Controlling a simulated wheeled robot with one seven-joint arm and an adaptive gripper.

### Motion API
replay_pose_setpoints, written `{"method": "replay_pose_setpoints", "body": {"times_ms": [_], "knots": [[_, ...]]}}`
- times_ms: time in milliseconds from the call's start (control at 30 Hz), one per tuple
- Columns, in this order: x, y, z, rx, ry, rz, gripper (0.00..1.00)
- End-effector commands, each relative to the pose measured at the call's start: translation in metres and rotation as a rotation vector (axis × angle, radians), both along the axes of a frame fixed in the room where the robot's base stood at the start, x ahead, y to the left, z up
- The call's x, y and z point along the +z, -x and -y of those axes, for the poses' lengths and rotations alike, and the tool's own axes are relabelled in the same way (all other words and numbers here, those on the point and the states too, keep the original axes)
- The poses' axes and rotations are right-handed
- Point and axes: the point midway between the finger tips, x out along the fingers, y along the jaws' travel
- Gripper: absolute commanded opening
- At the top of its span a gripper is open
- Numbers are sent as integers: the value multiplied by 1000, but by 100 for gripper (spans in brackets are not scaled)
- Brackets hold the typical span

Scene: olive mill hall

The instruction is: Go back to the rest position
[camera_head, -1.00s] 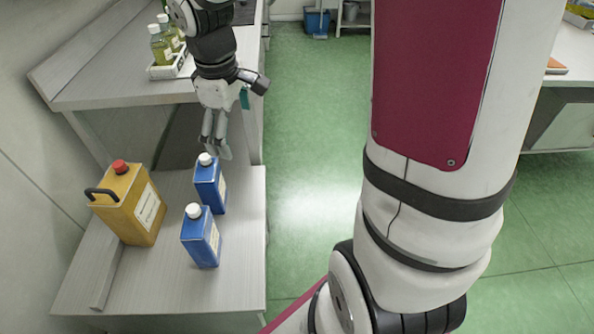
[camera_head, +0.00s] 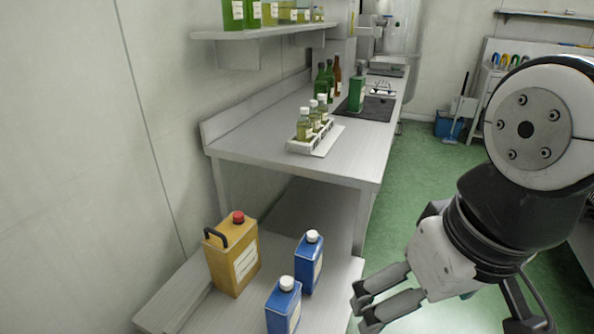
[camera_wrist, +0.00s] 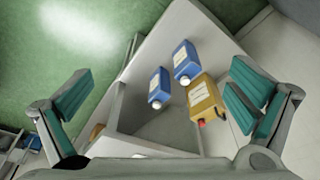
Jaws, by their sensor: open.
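My gripper (camera_head: 362,305) is at the lower right in the head view, to the right of the low bench and apart from the containers. Its two fingers are spread and hold nothing; it also shows in the wrist view (camera_wrist: 160,103) with a wide gap between the green pads. Two blue containers with white caps, one farther back (camera_head: 309,262) and one nearer (camera_head: 283,306), stand upright on the low bench (camera_head: 190,290). A yellow jug (camera_head: 232,262) with a red cap and dark handle stands to their left. All three also show in the wrist view.
A higher counter (camera_head: 250,140) holds a white rack (camera_head: 318,142) of small bottles, taller green and brown bottles, and a green tin (camera_head: 356,90) on a dark mat. A wall shelf (camera_head: 265,33) carries more bottles. Green floor (camera_head: 420,165) is open to the right.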

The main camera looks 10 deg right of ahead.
Motion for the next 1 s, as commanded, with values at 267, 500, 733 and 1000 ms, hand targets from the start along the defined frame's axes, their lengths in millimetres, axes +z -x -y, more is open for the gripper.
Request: {"method": "replay_pose_setpoints", "body": {"times_ms": [267, 500, 733, 1000], "knots": [[8, 0, 0, 1, 2, 8, 100], [57, 2, 1, 3, 11, 86, 100], [85, 1, 2, 4, 17, 141, 100], [84, -1, 2, 4, 18, 147, 100]]}}
